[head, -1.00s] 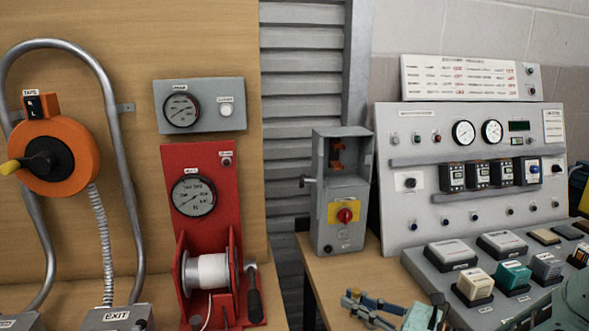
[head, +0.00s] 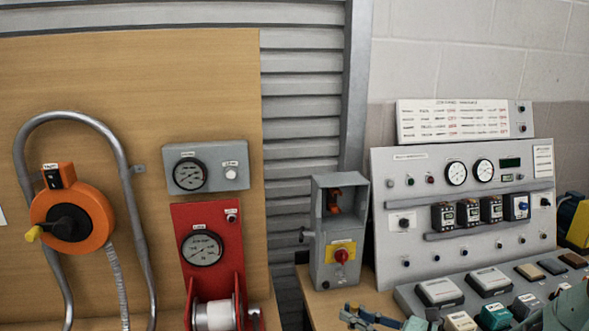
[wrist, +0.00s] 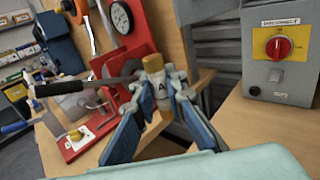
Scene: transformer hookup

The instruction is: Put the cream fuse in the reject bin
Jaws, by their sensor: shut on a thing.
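The cream fuse (wrist: 158,99) shows in the wrist view as a short upright cylinder with a tan end cap and a label reading A. My gripper (wrist: 157,85) is shut on it, with a blue-and-grey finger on each side. In the head view my gripper (head: 350,312) is at the bottom edge, in front of the bench with the grey switch box; the fuse cannot be made out there. I cannot identify a reject bin for certain in either view.
The grey switch box (head: 338,235) with a red knob stands right of my gripper in the wrist view. The red winder stand (head: 205,240) is left. The sloped control panel (head: 465,205) fills the right.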

